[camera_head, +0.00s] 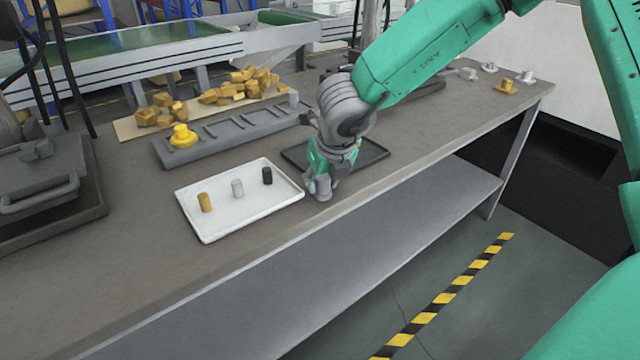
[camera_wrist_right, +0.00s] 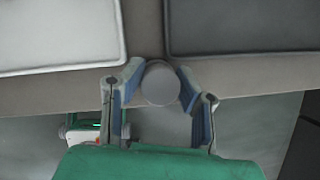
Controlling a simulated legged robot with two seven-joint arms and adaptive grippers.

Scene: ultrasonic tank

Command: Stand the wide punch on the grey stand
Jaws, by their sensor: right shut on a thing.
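My right gripper (camera_head: 319,188) points down at the front edge of the bench, between the white tray and the dark mat. It is shut on a grey round piece (camera_wrist_right: 160,84), seen end-on between the fingertips in the right wrist view. This may be the wide punch; the fingers hide most of its sides. A long grey stand (camera_head: 215,148) with several slots lies farther back. A yellow stepped piece (camera_head: 183,137) is on its left end and a small grey cylinder (camera_head: 293,97) at its right end. My left gripper is not in view.
The white tray (camera_head: 222,229) holds a brass, a silver and a black cylinder, all upright. The dark mat (camera_head: 374,152) lies right of the gripper. Brass blocks (camera_head: 240,85) lie behind the stand. Several small pieces (camera_head: 506,86) stand at the far right.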

